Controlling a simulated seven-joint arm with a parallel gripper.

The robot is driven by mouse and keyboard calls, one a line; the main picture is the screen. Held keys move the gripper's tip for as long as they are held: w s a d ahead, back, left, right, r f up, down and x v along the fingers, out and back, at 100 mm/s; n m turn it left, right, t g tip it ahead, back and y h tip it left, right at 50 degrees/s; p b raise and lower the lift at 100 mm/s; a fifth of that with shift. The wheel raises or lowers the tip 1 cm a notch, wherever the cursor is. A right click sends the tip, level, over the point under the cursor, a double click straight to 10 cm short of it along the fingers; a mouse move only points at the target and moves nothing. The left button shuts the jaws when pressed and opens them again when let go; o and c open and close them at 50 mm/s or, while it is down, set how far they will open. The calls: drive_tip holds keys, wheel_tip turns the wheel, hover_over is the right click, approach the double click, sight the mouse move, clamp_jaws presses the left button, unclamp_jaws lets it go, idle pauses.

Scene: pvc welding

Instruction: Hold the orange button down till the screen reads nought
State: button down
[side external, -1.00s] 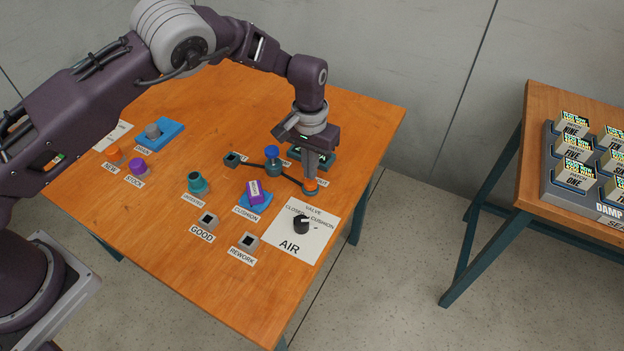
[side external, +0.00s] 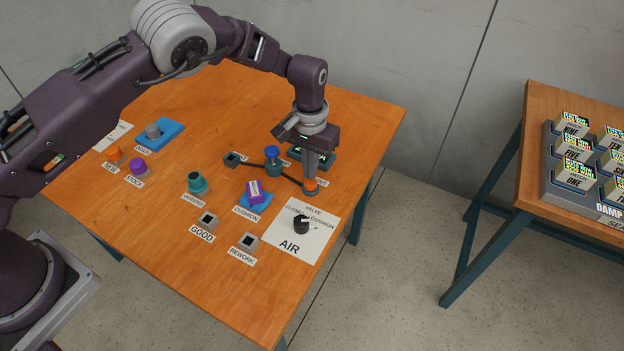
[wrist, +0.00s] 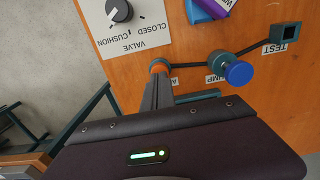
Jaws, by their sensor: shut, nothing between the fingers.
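The orange button (side external: 311,183) sits on a dark round base at the right end of a black bar on the wooden table. My gripper (side external: 309,176) is shut and points straight down, its fingertips at the button's top and seemingly touching it. In the wrist view the orange button (wrist: 158,66) shows just beyond the shut fingertips (wrist: 158,76). How far the button is pressed cannot be told. A dark unit with a lit screen (side external: 320,158) stands behind my fingers, partly hidden; its reading is not legible.
A blue-topped knob (side external: 271,152) stands left of my gripper, and a purple block (side external: 254,192) lies on a blue pad in front. The black valve dial (side external: 301,225) is on a white AIR plate (side external: 290,243). A second table (side external: 535,100) stands at the right.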

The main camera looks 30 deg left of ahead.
drive_tip(key=shift+f, duration=1.4)
drive_tip(key=shift+r, duration=0.1)
idle(1.9)
drive_tip(key=shift+r, duration=1.8)
